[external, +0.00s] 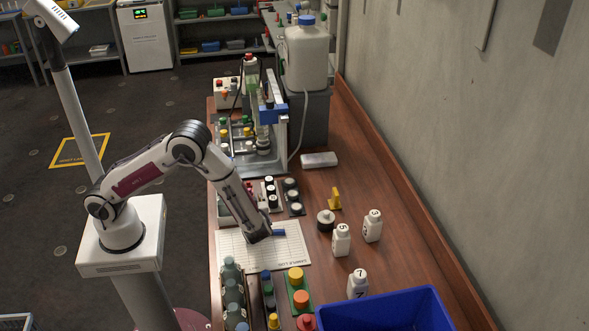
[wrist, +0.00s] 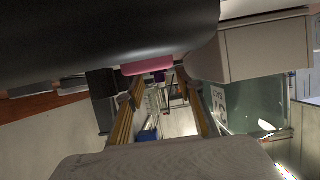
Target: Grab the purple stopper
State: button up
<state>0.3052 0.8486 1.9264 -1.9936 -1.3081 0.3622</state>
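My gripper (external: 256,237) points down over the white gridded sheet on the bench in the external view. In the wrist view my gripper (wrist: 160,80) shows two yellowish fingers standing apart, so it looks open. No purple stopper can be made out clearly in the external view.
A blue object (external: 279,232) lies on the gridded sheet (external: 290,254) beside my gripper. Racks of vials stand behind it, green-grey bottles (external: 232,290) in front. White numbered bottles (external: 341,240) and a blue bin (external: 385,310) stand to the right. Bare wood lies along the wall.

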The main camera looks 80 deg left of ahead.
jog(key=shift+a, duration=0.15)
dwell(0.3)
jog(key=c, duration=0.7)
jog(key=shift+c, duration=0.2)
notch_tip(320, 180, up, 10)
dwell(0.5)
